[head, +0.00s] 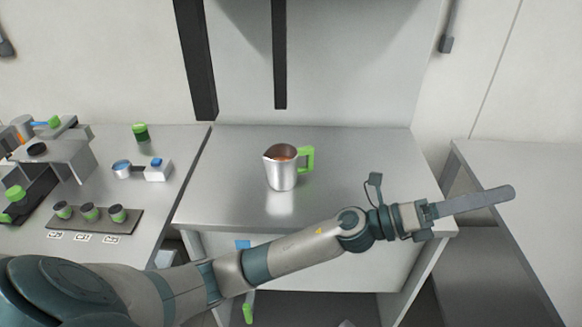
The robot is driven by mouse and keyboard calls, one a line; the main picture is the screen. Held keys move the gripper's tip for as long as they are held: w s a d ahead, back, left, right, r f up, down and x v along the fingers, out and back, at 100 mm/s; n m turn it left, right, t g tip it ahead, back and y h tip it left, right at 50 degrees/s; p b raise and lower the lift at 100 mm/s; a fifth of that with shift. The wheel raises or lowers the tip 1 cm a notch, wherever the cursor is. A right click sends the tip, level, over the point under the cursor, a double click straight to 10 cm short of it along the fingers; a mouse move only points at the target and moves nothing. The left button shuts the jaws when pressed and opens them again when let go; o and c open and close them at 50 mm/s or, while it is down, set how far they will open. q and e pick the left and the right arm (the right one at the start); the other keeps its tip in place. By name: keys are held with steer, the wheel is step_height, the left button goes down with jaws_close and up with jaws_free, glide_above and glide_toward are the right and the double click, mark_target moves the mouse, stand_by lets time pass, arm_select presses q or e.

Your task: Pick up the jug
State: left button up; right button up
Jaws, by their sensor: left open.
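The jug (281,168) is a silver metal jug with a green handle on its right side. It stands upright on the middle metal table (352,158) in the head view, and a reddish-brown content shows inside it. My left gripper (490,199) is to the right of the jug and nearer to me, past the table's right front corner. It is open and empty, pointing right, away from the jug; its fingers overlap in this view. The jug is apart from my arm and fully visible. My right gripper is not in view.
Two dark vertical bars hang behind the table. A metal counter (545,190) stands at right.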

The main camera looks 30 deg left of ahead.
arm_select(q)
steer(key=s+d+f+m+g+y, duration=0.1)
steer(key=d+f+m+g+y, duration=0.35)
steer(key=m+g, duration=0.85)
steer(key=w+a+f+m+t+y, duration=0.1)
steer(key=w+a+f+m+y, duration=0.3)
steer(key=a, duration=0.4)
steer(key=w+a+f+m+t+y, duration=0.2)
steer(key=w+a+f+y, duration=0.3)
steer(key=a, duration=0.3)
steer(key=w+a+r+y, duration=0.1)
steer(key=a+r+y, duration=0.2)
steer(key=a, duration=0.6)
steer(key=w+a+r+y, duration=0.1)
steer(key=a+r+y, duration=0.3)
steer(key=a, duration=0.5)
steer(key=w+a+r+y, duration=0.1)
steer(key=a+r+y, duration=0.3)
steer(key=a, duration=0.6)
steer(key=shift+w+r+n, duration=0.3)
steer(key=shift+w+r, duration=0.05)
steer(key=shift+r, duration=0.4)
steer(key=shift+f, duration=0.1)
